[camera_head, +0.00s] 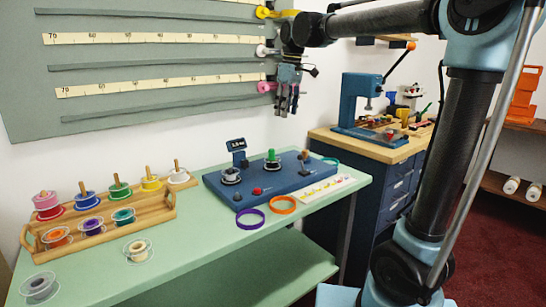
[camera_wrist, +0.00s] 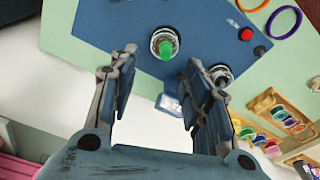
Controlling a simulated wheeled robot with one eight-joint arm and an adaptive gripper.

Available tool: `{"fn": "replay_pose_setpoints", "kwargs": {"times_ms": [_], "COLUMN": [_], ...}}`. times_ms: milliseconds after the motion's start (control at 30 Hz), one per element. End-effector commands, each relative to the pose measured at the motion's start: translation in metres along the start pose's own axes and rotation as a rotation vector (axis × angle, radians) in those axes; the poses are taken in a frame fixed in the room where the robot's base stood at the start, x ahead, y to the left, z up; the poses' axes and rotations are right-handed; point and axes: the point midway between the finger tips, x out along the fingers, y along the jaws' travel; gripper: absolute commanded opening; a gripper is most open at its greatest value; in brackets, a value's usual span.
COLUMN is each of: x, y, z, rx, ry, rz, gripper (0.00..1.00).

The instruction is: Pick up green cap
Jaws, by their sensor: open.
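The green cap (camera_head: 271,155) stands upright on a post with a pale ring-like base, on the blue control panel (camera_head: 240,192). In the wrist view the green cap (camera_wrist: 166,48) is seen from above, ahead of and between my two fingertips. My gripper (camera_head: 287,108) is open and empty, pointing down, well above the panel in the head view. Its fingers (camera_wrist: 160,62) stand apart on either side of the cap in the wrist view, not touching it.
The panel also carries a red button (camera_head: 257,190), a small display (camera_head: 236,145) and other knobs. Purple (camera_head: 250,219) and orange (camera_head: 283,205) rings lie before it. A wooden spool rack (camera_head: 110,232) stands left. A ruler board (camera_head: 150,75) hangs behind.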

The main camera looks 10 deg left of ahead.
Motion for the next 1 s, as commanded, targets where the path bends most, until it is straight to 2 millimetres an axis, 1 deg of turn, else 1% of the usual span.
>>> {"fn": "replay_pose_setpoints", "kwargs": {"times_ms": [33, 100, 167, 267, 367, 800, 900, 1000], "x": [-0.002, -0.003, -0.003, 0.004, 0.018, 0.095, 0.107, 0.115], "y": [-0.004, -0.006, -0.008, -0.009, -0.009, -0.01, -0.01, -0.011], "z": [-0.012, -0.022, -0.027, -0.03, -0.03, -0.029, -0.03, -0.029], "rx": [-0.025, -0.047, -0.059, -0.066, -0.066, -0.065, -0.065, -0.064], "ry": [-0.001, -0.002, -0.002, -0.003, -0.003, -0.002, -0.002, -0.002], "rz": [-0.004, -0.007, -0.009, -0.01, -0.01, -0.01, -0.009, -0.009], "gripper": [0.44, 0.44, 0.44, 0.44, 0.44, 0.44, 0.44, 0.44]}}
